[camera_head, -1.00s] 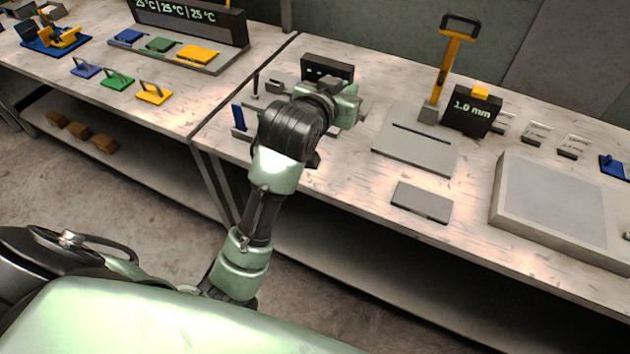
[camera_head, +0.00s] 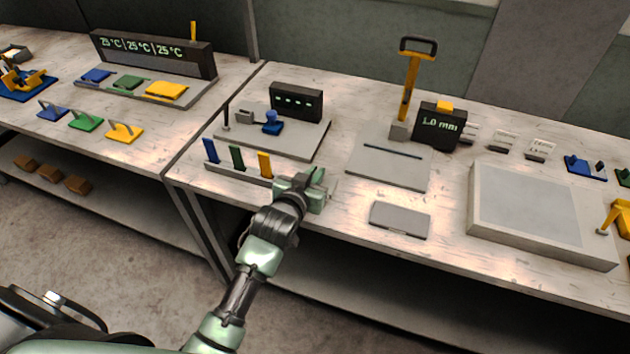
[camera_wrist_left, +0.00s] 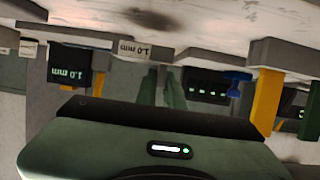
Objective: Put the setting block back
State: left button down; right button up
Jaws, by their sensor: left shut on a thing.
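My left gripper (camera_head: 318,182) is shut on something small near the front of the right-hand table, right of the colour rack. In the left wrist view, a pale piece marked 1.0 mm (camera_wrist_left: 135,48) shows beside the tips of my green fingers (camera_wrist_left: 161,88). It looks like the setting block, but its grip is mostly hidden. Small labelled blocks (camera_head: 540,149) stand at the back, right of the dark 1.0 mm display (camera_head: 439,128). The grey fixture (camera_head: 300,138) with a blue knob (camera_head: 271,124) stands behind my gripper. My right gripper is not in view.
The rack (camera_head: 240,172) holds blue, green and yellow upright pieces close left of my gripper. To the right lie a slotted plate (camera_head: 385,170), a flat grey box (camera_head: 400,219) and a large grey slab (camera_head: 480,235). A yellow-handled tool (camera_head: 410,85) stands tall behind the plate.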

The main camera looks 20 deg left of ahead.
pick_arm(q)
jog(key=shift+f, duration=1.55)
jog(key=c, duration=1.5)
grip_release()
jog(key=shift+s+r, duration=0.15)
jog(key=b+v, duration=0.1)
jog(key=v, duration=1)
jog(key=shift+s+r, duration=0.1)
jog(key=shift+s, duration=0.25)
